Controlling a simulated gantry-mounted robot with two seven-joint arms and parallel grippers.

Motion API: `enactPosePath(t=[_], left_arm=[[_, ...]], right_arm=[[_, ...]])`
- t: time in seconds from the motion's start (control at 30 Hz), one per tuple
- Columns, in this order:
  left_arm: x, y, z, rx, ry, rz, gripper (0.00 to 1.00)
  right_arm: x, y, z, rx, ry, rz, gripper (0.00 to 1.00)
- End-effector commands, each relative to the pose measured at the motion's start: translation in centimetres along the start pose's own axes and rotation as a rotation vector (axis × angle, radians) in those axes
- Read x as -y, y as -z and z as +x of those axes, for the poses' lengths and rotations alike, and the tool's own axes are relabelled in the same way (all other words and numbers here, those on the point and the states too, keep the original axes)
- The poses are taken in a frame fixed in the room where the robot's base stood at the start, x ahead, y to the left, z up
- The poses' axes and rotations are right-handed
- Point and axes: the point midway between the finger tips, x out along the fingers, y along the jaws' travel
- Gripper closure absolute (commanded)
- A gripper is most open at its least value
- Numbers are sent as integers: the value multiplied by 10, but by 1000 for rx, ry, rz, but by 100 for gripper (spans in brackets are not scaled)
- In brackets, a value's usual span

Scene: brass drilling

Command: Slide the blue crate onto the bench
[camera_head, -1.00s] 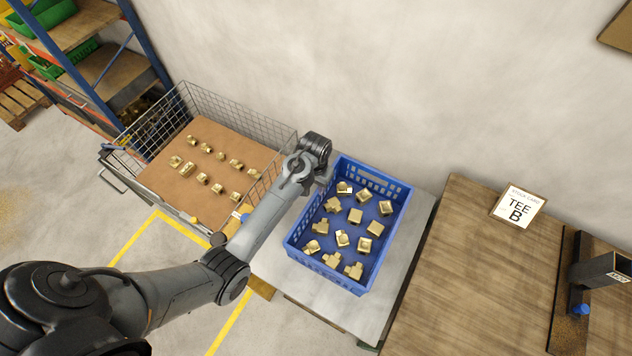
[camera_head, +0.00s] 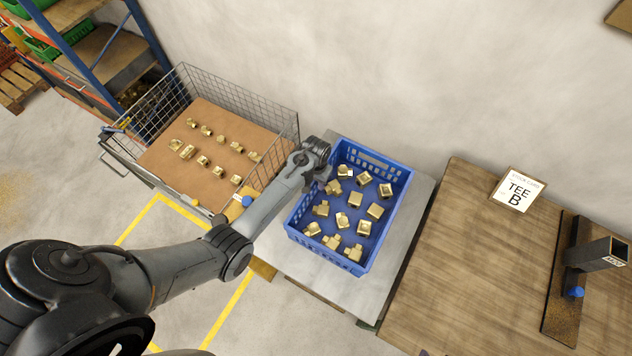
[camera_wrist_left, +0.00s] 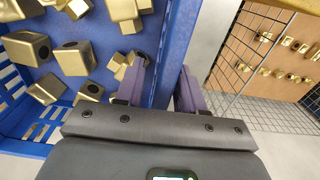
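The blue crate (camera_head: 366,253) stands on a light grey table (camera_head: 335,292), left of the wooden bench (camera_head: 440,265) and apart from it. Several brass fittings (camera_head: 354,199) lie in the crate. My left gripper (camera_head: 325,183) is at the crate's left wall. In the left wrist view my left gripper (camera_wrist_left: 162,85) is open and its two purple-grey fingers straddle the crate's wall (camera_wrist_left: 176,30), one inside and one outside. Whether both fingers touch the wall is hard to tell. My right gripper is not in view.
A wire-mesh bin (camera_head: 285,118) with brass fittings on brown board stands to the left. On the bench are a card marked TEE B (camera_head: 518,190) and a dark fixture (camera_head: 590,255). The bench's left part is clear. A narrow gap separates the table and the bench.

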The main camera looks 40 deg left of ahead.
Motion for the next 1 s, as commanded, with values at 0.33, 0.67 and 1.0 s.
enactPosePath(t=[0.33,0.67,1.0], left_arm=[[0,0,15,-1,0,0,62],[0,0,15,-1,0,0,79],[0,0,15,-1,0,0,100]], right_arm=[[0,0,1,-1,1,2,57],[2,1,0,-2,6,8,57],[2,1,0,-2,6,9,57]])
